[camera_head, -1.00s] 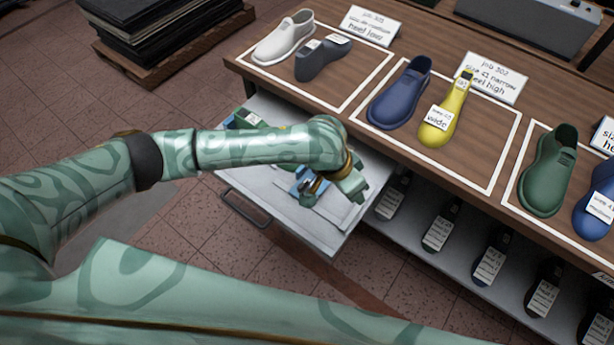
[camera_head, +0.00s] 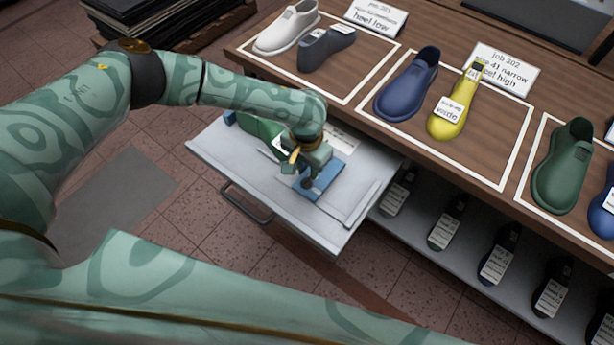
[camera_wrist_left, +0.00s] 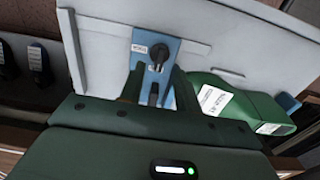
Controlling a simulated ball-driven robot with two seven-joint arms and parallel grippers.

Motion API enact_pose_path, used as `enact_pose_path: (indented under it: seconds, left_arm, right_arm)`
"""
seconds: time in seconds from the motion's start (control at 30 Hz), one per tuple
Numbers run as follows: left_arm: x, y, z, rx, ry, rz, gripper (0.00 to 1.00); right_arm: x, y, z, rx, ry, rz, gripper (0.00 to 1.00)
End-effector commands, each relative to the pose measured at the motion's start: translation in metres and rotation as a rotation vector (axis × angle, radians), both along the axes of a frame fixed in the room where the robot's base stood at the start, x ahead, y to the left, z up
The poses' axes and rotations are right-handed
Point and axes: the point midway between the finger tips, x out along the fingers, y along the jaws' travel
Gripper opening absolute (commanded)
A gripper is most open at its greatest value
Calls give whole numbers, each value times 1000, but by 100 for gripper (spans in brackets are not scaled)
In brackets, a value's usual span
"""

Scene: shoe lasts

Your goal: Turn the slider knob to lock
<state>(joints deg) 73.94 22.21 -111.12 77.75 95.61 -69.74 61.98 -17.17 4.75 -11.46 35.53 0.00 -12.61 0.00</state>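A blue plate (camera_head: 328,177) lies in the open grey drawer; it also shows in the left wrist view (camera_wrist_left: 171,48). A black knob (camera_wrist_left: 158,54) stands on it beside a small white label (camera_wrist_left: 140,48), whose text is too small to read. My left gripper (camera_head: 306,187) points down over the plate and partly hides it. In the left wrist view its two dark fingers (camera_wrist_left: 158,82) are apart, with the knob beyond their tips and a second dark upright part (camera_wrist_left: 153,94) between them. Contact with the knob cannot be told. My right gripper is out of view.
A green shoe last (camera_head: 262,127) with a white label lies in the drawer (camera_head: 232,165) beside the plate. The bench top (camera_head: 375,65) holds shoes, lasts and job cards. Several dark labelled lasts stand on the shelf below. Floor is clear before the drawer.

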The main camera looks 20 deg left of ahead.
Motion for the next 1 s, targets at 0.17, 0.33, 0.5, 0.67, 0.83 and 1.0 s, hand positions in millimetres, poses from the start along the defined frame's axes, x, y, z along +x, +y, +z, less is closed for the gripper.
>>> enact_pose_path:
  seconds: [0.17, 0.33, 0.5, 0.67, 0.83, 1.0]
  left_arm:
    - [-1, -1, -33, 0, 2, -1, 33]
    - [0, 0, -42, -1, -1, 1, 33]
    - [0, 0, -42, -1, -1, 0, 33]
    - [0, 0, -42, -1, -1, 0, 16]
    - [0, 0, -42, -1, -1, 0, 0]
    - [-1, 0, -41, -1, 0, -9, 0]
  right_arm:
    - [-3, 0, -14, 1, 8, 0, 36]
    - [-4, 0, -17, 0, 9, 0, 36]
    - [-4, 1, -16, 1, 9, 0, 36]
    - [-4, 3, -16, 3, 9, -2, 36]
    - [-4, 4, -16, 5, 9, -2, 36]
    - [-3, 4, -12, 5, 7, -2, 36]
